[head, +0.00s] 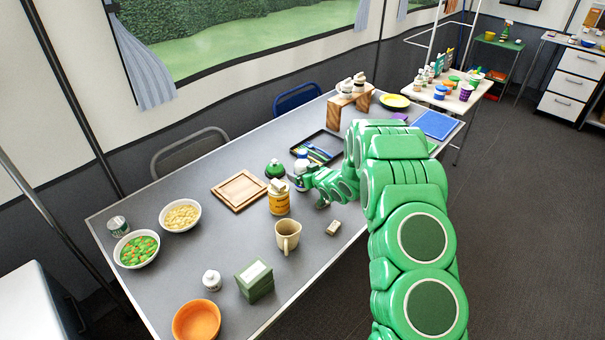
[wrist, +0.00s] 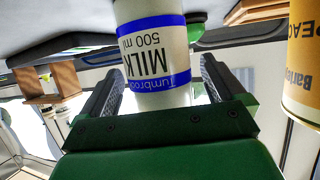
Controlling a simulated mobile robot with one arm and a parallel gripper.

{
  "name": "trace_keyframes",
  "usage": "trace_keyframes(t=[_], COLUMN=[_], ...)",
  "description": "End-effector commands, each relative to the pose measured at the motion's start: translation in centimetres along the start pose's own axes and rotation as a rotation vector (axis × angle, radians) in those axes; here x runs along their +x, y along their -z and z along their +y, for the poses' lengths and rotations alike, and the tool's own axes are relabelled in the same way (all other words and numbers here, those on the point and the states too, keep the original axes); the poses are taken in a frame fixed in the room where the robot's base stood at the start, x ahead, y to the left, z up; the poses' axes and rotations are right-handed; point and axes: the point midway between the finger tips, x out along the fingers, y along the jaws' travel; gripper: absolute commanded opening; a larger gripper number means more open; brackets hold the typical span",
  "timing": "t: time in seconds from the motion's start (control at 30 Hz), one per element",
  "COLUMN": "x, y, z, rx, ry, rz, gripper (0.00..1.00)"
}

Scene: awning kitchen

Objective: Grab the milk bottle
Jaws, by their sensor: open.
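The milk bottle (wrist: 150,60) is white with blue bands and a label reading MILK 500 ml. In the wrist view it shows upside down, between the two dark fingers of my gripper (wrist: 157,85). The fingers are open, with a visible gap on either side of the bottle. In the head view the white and blue bottle (head: 301,160) stands on the grey table, partly hidden by my green gripper (head: 300,182).
A yellow-labelled can (head: 279,200) stands close by the bottle; it shows at the right edge of the wrist view (wrist: 303,60). A green round item (head: 275,169), a black tray (head: 320,149), a beige mug (head: 287,236) and a wooden board (head: 239,191) are around it.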

Motion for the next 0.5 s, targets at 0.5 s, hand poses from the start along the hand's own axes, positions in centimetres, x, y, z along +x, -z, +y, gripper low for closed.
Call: trace_keyframes(t=[0.5], x=[0.73], y=[0.03], z=[-0.01], rx=[-0.001], ry=[0.000], rz=[0.001], gripper=[0.69])
